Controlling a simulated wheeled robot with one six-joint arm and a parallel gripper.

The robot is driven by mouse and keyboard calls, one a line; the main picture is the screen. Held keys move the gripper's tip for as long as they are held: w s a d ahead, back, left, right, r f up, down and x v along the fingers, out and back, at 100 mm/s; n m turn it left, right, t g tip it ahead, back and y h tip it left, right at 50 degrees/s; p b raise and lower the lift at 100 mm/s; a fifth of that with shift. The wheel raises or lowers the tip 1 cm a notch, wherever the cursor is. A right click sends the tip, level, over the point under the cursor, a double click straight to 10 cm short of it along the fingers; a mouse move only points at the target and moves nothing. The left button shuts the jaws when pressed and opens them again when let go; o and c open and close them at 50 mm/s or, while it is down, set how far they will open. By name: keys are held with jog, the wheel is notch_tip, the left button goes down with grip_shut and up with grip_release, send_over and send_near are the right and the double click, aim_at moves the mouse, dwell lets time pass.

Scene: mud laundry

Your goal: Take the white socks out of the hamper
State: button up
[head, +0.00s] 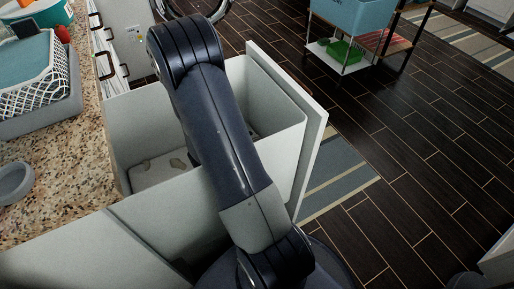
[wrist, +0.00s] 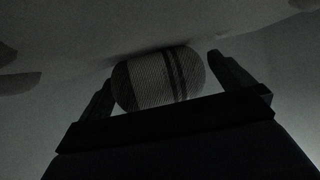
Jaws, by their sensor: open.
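The hamper (head: 145,122) is a pale pull-out bin in the counter front, standing open in the head view. My arm reaches down into it and hides much of its inside; my gripper is out of sight there. In the dim wrist view, a rolled pair of pale ribbed socks with dark stripes (wrist: 150,82) lies between the two fingers of my gripper (wrist: 161,74). The fingers are open, one on each side of the roll. I cannot tell whether either touches it. A pale surface lies just behind the roll.
A granite counter (head: 65,190) at left holds a white lattice basket (head: 45,95) and a grey round dish (head: 14,183). The hamper's tall front panel (head: 312,150) stands to the right of my arm. A striped rug (head: 340,178) and open dark floor lie beyond; a cart with a blue bin (head: 350,15) stands farther back.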

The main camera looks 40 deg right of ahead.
jog(key=shift+c, duration=0.2)
jog(key=c, duration=0.9)
jog(key=shift+o, duration=0.2)
jog(key=shift+r, duration=0.1)
notch_tip(320, 180, up, 62)
jog(key=p, duration=3.9)
jog(key=s+a, duration=0.5)
jog(key=s, duration=0.3)
jog(key=shift+s+a, duration=0.2)
